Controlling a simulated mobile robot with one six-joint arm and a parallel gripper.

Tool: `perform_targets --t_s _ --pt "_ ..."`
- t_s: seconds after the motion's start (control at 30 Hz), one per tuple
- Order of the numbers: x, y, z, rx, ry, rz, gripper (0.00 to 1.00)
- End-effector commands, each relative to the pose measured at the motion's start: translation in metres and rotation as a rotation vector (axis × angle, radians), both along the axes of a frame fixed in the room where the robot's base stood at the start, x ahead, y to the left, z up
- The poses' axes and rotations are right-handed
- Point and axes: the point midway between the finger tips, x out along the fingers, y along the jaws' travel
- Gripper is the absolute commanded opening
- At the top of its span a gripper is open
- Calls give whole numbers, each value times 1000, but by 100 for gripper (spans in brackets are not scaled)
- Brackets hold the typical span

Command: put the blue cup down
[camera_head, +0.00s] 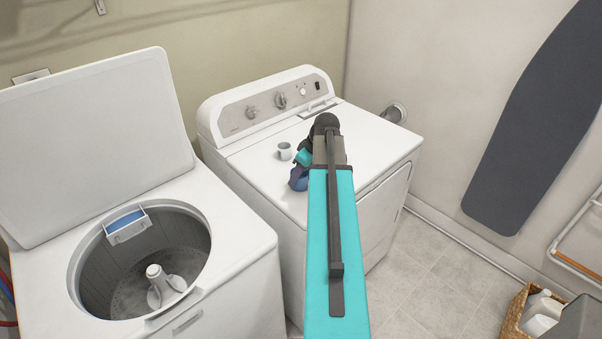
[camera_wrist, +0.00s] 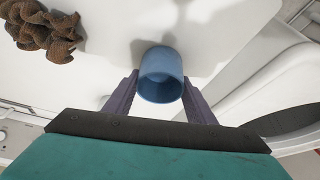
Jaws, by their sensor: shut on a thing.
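The blue cup (camera_wrist: 160,72) is between the two fingers of my gripper (camera_wrist: 159,88) in the wrist view, with a finger against each side. A round end of it faces the camera. In the head view the blue cup (camera_head: 299,181) shows small beside my arm, over the top of the white dryer (camera_head: 250,160), partly hidden by my gripper. A shadow falls on the white surface near the cup in the wrist view. I cannot tell whether the cup touches the dryer top.
A white mug (camera_head: 285,150) stands on the dryer just behind the blue cup. The open washer (camera_head: 232,240) is at left. A brown bunched thing (camera_wrist: 45,28) is at the upper left in the wrist view. The dryer top right of my arm is clear.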

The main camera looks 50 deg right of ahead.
Motion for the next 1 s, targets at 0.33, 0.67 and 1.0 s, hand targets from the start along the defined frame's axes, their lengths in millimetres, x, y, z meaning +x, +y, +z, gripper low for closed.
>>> perform_targets --t_s 0.33,0.67,1.0 --pt "0 0 -3 0 0 0 69" --pt "0 0 -2 0 0 -1 69" --pt "-6 -2 13 -1 -1 -2 69"
